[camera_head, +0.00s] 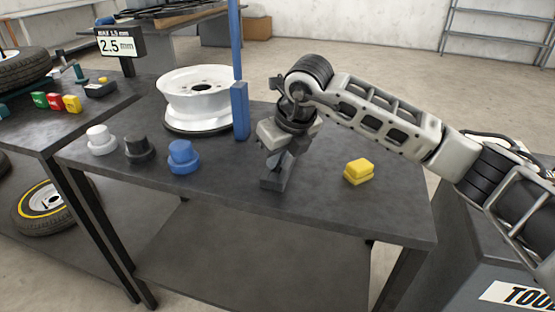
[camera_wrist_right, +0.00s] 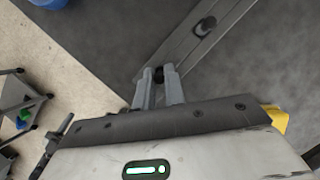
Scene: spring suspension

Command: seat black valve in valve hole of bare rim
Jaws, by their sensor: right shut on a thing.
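The bare white rim (camera_head: 200,100) lies on the dark table at the back, beside a blue post. Its valve hole is too small to make out. My right gripper (camera_head: 273,160) is over a grey valve holder (camera_head: 278,178) near the middle of the table. In the right wrist view, my right gripper's fingertips (camera_wrist_right: 159,78) are shut on a small dark piece, the black valve (camera_wrist_right: 158,73), at the holder's near end. Another dark round piece (camera_wrist_right: 205,26) sits further along the holder. My left gripper is not in view.
White (camera_head: 101,141), black (camera_head: 138,149) and blue (camera_head: 183,157) stepped pieces stand left of the holder. The upright blue post (camera_head: 240,110) stands between rim and gripper. Yellow blocks (camera_head: 358,171) lie to the right.

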